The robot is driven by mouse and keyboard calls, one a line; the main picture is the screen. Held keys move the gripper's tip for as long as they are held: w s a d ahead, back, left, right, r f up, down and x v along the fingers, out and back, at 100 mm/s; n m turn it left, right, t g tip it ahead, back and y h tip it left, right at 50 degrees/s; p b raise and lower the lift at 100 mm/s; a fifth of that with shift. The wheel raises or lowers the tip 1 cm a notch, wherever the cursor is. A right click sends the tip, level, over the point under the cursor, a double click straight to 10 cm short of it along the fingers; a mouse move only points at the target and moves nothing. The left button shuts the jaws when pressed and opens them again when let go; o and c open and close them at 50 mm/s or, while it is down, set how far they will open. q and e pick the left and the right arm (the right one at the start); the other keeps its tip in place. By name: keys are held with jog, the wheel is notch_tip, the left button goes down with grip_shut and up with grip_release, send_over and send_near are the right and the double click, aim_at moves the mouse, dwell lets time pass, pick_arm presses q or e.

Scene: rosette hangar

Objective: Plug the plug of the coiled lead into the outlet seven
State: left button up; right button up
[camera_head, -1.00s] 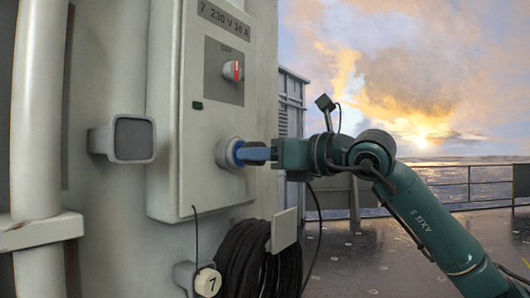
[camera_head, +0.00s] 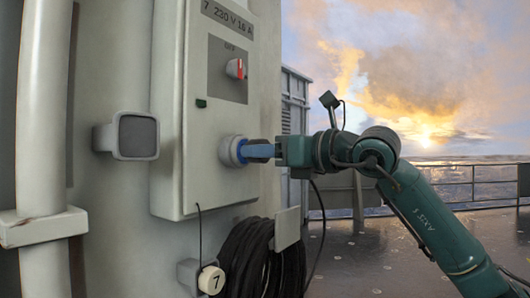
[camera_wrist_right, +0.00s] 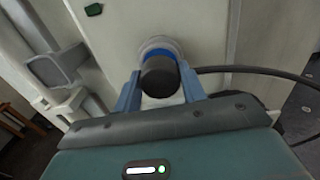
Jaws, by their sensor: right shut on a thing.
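Outlet seven (camera_head: 229,152) is a round grey socket with a blue ring, on the side of the grey box labelled "7 230 V 16 A" (camera_head: 195,130). My right gripper (camera_head: 256,151) is at the outlet mouth, its blue-grey fingers pointing at it. In the right wrist view, the fingers are shut on the plug (camera_wrist_right: 159,76), a black-backed cylinder lined up with the outlet (camera_wrist_right: 157,47). The plug's front is at the blue ring; I cannot tell how deep it sits. The coiled lead (camera_head: 256,262) hangs below the box. My left gripper is not in view.
A red and white rotary switch (camera_head: 235,69) sits above the outlet, under the word OFF. A round cap marked 7 (camera_head: 211,280) hangs on a cord. A grey lamp-like fitting (camera_head: 137,136) and a vertical pipe (camera_head: 45,120) are to the left. Open deck lies to the right.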

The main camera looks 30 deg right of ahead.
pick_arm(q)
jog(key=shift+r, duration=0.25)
pick_arm(e)
jog(key=shift+w+a, duration=0.2)
jog(key=shift+w, duration=0.3)
jog(key=o, duration=1.4)
jog(key=shift+s+d+f, duration=0.1)
jog(key=shift+s+d, duration=0.05)
jog(key=shift+s, duration=0.15)
pick_arm(q)
jog(key=b, duration=0.2)
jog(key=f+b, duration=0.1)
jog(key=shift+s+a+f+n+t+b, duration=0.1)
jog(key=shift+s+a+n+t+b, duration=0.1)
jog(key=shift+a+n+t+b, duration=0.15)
pick_arm(e)
jog(key=v, duration=1.2)
jog(key=shift+s+d, duration=0.1)
jog(key=shift+s, duration=0.1)
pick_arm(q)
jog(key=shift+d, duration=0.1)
